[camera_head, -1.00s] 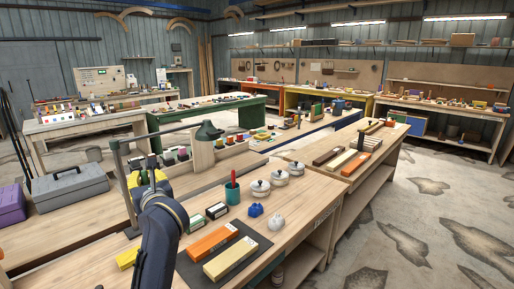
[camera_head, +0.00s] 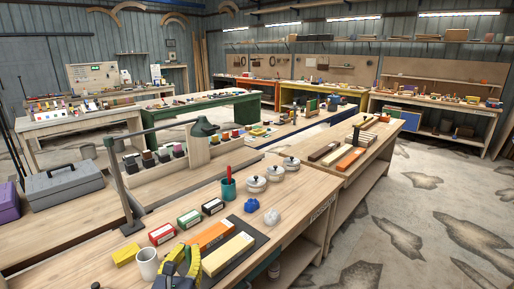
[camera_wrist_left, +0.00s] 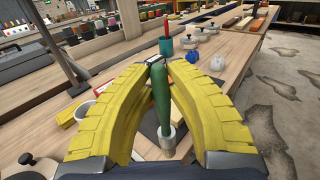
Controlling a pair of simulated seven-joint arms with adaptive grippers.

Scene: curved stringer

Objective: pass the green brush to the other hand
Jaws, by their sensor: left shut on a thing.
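The green brush (camera_wrist_left: 161,95) shows in the left wrist view, with a green handle and a pale metal collar (camera_wrist_left: 167,138) at its near end. My left gripper (camera_wrist_left: 158,64) has yellow ribbed fingers and is shut on the brush, its tips meeting near the handle's far end. In the head view my left gripper (camera_head: 184,260) is at the bottom edge, in front of the bench stones; the brush is hard to make out there. My right gripper is not in view.
A white mug (camera_head: 147,263) stands just left of the gripper. An orange stone (camera_head: 210,235) and a cream stone (camera_head: 228,254) lie on a dark mat. A teal cup (camera_head: 228,189), lidded jars and small boxes stand beyond. A metal lamp-like frame (camera_head: 128,190) rises at left.

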